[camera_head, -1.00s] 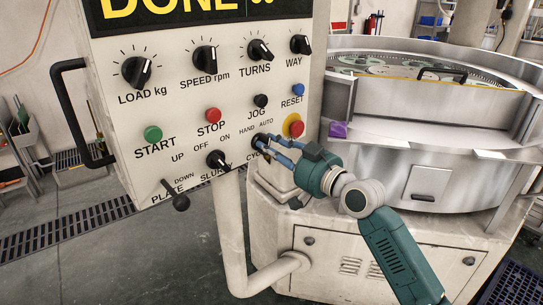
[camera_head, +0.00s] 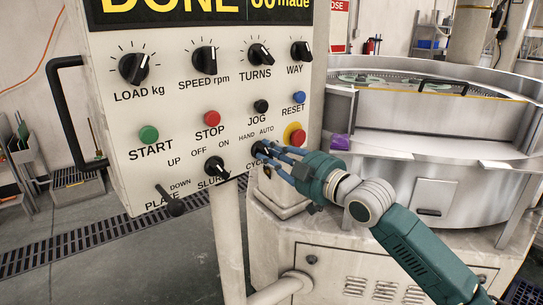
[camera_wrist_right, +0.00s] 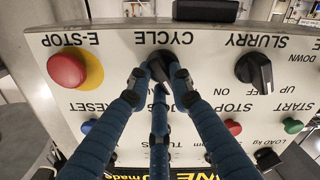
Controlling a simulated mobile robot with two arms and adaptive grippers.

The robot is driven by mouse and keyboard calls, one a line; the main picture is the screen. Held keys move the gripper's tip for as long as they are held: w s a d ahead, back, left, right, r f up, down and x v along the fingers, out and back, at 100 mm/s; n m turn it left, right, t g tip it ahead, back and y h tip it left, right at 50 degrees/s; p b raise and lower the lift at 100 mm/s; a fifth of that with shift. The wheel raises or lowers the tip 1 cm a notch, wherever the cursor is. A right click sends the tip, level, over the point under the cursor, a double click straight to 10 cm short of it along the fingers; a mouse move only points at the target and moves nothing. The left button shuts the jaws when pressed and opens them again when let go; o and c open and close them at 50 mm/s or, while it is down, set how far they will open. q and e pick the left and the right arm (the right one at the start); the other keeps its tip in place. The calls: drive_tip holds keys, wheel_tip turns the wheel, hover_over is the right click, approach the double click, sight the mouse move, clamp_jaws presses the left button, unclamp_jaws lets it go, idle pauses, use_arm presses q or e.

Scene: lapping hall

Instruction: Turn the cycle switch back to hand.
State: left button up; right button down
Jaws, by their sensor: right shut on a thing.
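The cycle switch (camera_head: 261,149) is a black rotary knob at the lower right of the pale control panel, under the HAND and AUTO marks. My right gripper (camera_head: 274,152) has its blue fingers closed around this knob. In the right wrist view, which shows the panel upside down, the knob (camera_wrist_right: 158,68) sits between the fingertips of the right gripper (camera_wrist_right: 159,80), below the word CYCLE. The fingers partly cover the knob, so I cannot tell which mark its pointer faces. My left gripper is not in view.
The red emergency stop (camera_head: 295,134) on its yellow ring is close above the fingers. The slurry switch (camera_head: 215,168) is to the left, with the plate lever (camera_head: 171,202) beyond. The round lapping machine (camera_head: 440,140) stands at the right.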

idle(0.4)
drive_tip(key=c, duration=1.5)
unclamp_jaws()
drive_tip(key=shift+c, duration=0.2)
drive_tip(key=shift+s, duration=0.1)
drive_tip(key=v, duration=1.2)
